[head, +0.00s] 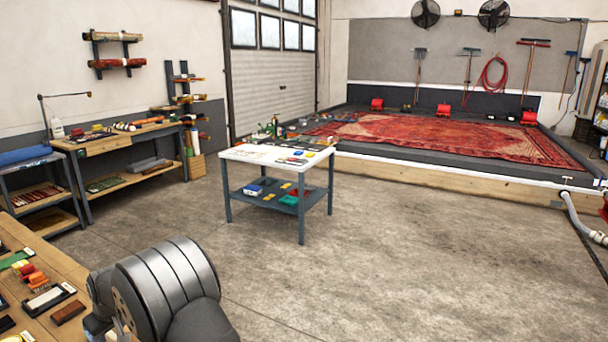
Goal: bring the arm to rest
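In the head view, part of my arm (165,290) shows at the bottom left as a rounded grey metal link, beside the near wooden bench (65,255). My gripper is not visible in this view. I cannot tell whether it is empty or holds something.
The near bench holds brushes, a brown block (68,312) and trays. A white-topped table (262,160) with small items stands mid-floor. A long bench (105,145) lines the left wall. A red rug (440,135) lies in the washpit. The concrete floor (400,260) at right is clear.

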